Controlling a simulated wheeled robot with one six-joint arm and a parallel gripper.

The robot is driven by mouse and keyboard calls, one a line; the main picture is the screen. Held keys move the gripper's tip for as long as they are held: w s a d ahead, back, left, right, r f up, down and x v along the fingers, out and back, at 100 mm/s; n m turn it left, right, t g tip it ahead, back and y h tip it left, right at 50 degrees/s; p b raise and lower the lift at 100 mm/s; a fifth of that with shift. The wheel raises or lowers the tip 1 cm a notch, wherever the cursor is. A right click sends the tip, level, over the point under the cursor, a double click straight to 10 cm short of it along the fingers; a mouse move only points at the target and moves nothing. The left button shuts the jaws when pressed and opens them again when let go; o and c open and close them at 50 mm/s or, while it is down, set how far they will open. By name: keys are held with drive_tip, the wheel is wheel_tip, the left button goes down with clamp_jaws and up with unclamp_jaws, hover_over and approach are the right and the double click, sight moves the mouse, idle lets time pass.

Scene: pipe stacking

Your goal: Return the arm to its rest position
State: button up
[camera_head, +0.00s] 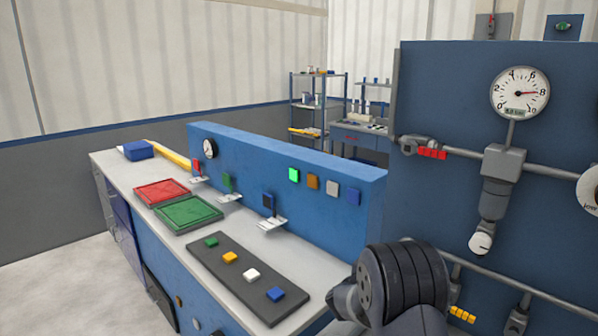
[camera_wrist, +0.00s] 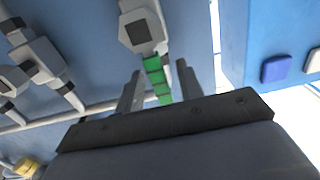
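My arm (camera_head: 400,285) rises dark and rounded at the lower right of the head view, in front of the blue pipe panel (camera_head: 435,180). My gripper (camera_wrist: 159,72) does not show clearly in the head view. In the wrist view its two grey fingers stand apart with a gap between them. A green valve handle (camera_wrist: 152,66) shows in line with that gap, on a grey fitting of the panel. It appears to be beyond the fingers, and I see nothing clamped. The exact distance to it cannot be told.
The panel carries pipes, a gauge (camera_head: 519,93) and a red-handled valve (camera_head: 432,153). A workbench on the left holds a red tray (camera_head: 162,191), a green tray (camera_head: 188,213) and a dark button strip (camera_head: 240,265). A shelf (camera_head: 318,105) stands behind. Floor at the lower left is clear.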

drive_tip(key=shift+s+a, duration=0.1)
drive_tip(key=shift+a, duration=0.2)
drive_tip(key=b+v, duration=0.2)
drive_tip(key=v, duration=0.8)
drive_tip(key=p+x, duration=0.2)
drive_tip(key=x, duration=0.9)
drive_tip(key=shift+d, duration=0.1)
drive_tip(key=shift+s+f+m+b, duration=0.25)
drive_tip(key=shift+m+b, duration=0.05)
drive_tip(key=shift+b, duration=0.4)
drive_tip(key=shift+s+d+r+m+b, duration=0.15)
drive_tip(key=shift+s+d+m+b, duration=0.2)
drive_tip(key=shift+m+b, duration=0.45)
